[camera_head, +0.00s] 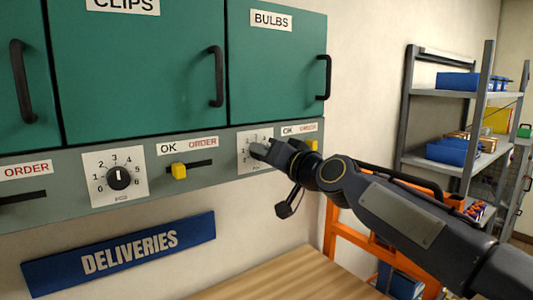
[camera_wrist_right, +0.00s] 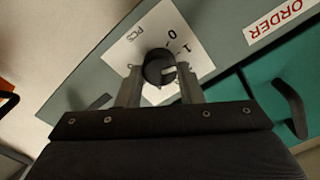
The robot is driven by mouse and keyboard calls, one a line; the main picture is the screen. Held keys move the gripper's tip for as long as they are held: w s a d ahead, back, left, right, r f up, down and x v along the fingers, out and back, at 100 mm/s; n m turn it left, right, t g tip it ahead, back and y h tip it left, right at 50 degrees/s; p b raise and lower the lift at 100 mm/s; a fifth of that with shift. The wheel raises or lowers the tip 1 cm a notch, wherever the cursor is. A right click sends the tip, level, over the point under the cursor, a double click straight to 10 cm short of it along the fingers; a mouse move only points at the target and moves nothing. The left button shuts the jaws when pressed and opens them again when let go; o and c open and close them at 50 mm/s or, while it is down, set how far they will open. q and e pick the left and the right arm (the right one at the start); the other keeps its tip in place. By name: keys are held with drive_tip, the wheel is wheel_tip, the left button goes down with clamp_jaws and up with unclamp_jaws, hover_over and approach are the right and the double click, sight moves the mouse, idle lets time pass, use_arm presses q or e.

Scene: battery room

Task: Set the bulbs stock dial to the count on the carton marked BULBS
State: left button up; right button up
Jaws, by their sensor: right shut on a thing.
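The bulbs stock dial's white plate (camera_head: 247,158) is under the green BULBS cupboard door (camera_head: 277,62) in the head view. My right gripper (camera_head: 262,150) covers its knob there. In the right wrist view my right gripper (camera_wrist_right: 160,84) is shut on the black dial knob (camera_wrist_right: 157,66), one finger on each side. The wrist view shows 0, 1 and PCS on the plate; the other numbers are hidden. The white mark on the knob lies near the right finger, and I cannot tell which number it points to. No carton marked BULBS is in view. My left gripper is not in view.
A second dial (camera_head: 118,178) and a yellow OK/ORDER slider (camera_head: 179,171) are to the left on the same rail. A DELIVERIES sign (camera_head: 122,251) hangs below, above a wooden top (camera_head: 285,277). Shelves with blue bins (camera_head: 455,150) stand at the right.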

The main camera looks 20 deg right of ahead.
drive_tip(key=shift+d+f+m+p, duration=0.15)
drive_tip(key=shift+m+p, duration=0.3)
drive_tip(key=shift+m, duration=3.1)
drive_tip(key=shift+a+f+m+p, duration=0.1)
drive_tip(key=shift+m+p, duration=0.35)
drive_tip(key=shift+m, duration=3.1)
drive_tip(key=o, duration=1)
drive_tip(key=shift+c, duration=0.2)
